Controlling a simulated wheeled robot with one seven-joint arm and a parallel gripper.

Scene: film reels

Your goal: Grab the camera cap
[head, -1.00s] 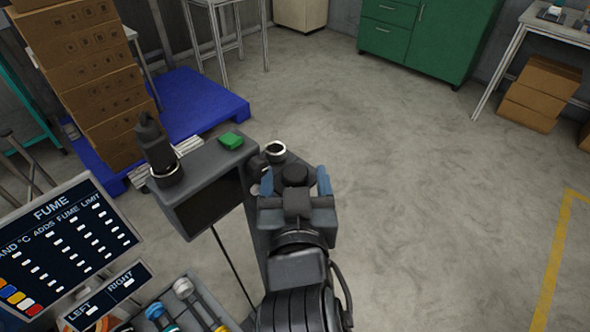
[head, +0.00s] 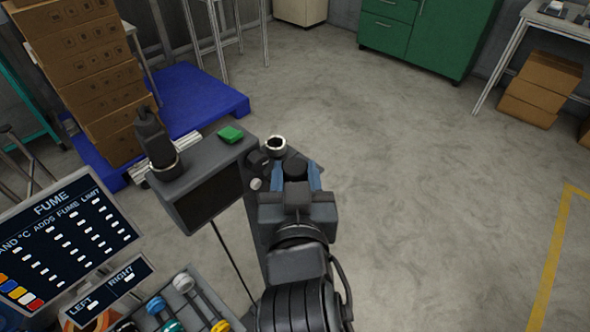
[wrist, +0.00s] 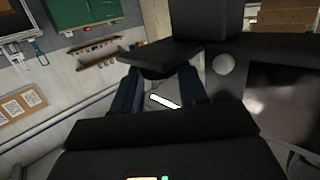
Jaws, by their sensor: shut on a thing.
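A dark round piece, apparently the camera cap (head: 295,165), sits between the two blue fingers of my gripper (head: 296,176) in the head view. The gripper is shut on it, one finger at each side. It is over the narrow dark grey stand of the machine. In the wrist view the fingers of my gripper (wrist: 158,92) reach up to the dark cap (wrist: 155,73), just below a flat dark plate. The cap's lower part is hidden, and I cannot tell whether it still touches the machine.
A ringed cylinder (head: 275,146) stands just beyond the gripper. To the left is a grey screen box (head: 207,180) with a green block (head: 230,134) and a black cylinder (head: 155,140) on top. A FUME panel (head: 65,240) is at lower left.

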